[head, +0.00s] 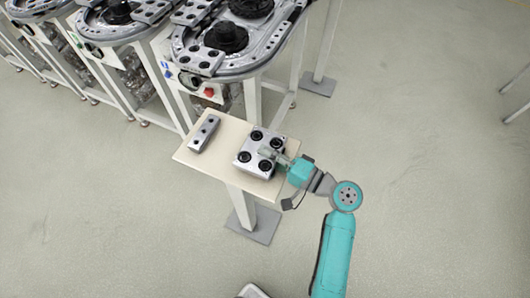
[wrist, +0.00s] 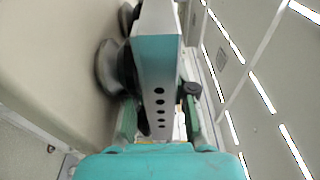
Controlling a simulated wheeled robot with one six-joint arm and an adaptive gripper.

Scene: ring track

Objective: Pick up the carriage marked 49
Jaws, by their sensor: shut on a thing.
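A grey metal carriage (head: 250,150) with black round wheels or knobs is at the right part of a small cream table (head: 187,153). My gripper (head: 268,154) reaches it from the right and is shut on it. In the wrist view my gripper (wrist: 160,112) has green fingers on both sides of the carriage (wrist: 158,66), which shows a row of dark holes and a black wheel at left. I cannot read any number on it. I cannot tell whether it touches the table.
A narrower grey block (head: 204,133) with dark holes lies on the table's left part. Behind stands a ring track machine (head: 245,55) on white legs, with more machines to the left. A table foot plate (head: 253,225) is on the floor. Open floor lies at the right and front.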

